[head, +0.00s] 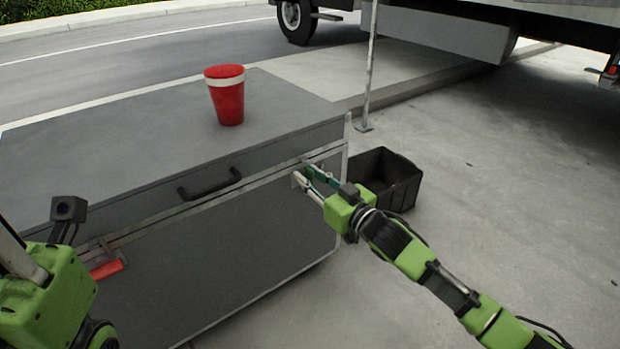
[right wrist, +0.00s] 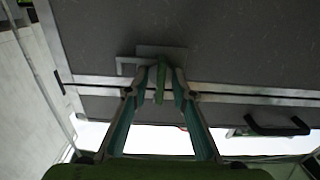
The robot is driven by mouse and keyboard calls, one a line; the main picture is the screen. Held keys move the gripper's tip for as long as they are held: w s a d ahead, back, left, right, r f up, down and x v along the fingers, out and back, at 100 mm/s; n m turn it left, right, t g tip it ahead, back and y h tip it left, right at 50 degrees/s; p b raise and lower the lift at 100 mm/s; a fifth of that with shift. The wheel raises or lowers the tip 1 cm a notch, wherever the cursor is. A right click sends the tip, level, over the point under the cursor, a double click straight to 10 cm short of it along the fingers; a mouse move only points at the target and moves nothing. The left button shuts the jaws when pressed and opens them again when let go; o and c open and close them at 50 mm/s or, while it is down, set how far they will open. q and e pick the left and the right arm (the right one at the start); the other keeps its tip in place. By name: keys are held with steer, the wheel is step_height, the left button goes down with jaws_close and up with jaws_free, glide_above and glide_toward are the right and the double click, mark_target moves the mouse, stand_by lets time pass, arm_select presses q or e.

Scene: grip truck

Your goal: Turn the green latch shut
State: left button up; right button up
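The green latch (right wrist: 161,80) is on the front of a grey box, on a metal plate (right wrist: 162,52) near the box's right end. In the right wrist view it lies between the fingertips of my right gripper (right wrist: 163,74). Those fingers converge closely around it and look shut on it. In the head view my right gripper (head: 304,173) reaches the box front from the right and hides most of the latch. My left arm is at the lower left edge of the head view, and its fingers are not clearly seen.
A red cup with a white band (head: 226,94) stands on the grey box lid (head: 130,125). A black handle (head: 209,186) and a red latch (head: 107,268) are on the front. A black open bin (head: 402,178) stands right of the box. A truck is parked behind.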

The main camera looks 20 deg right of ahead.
jaws_close()
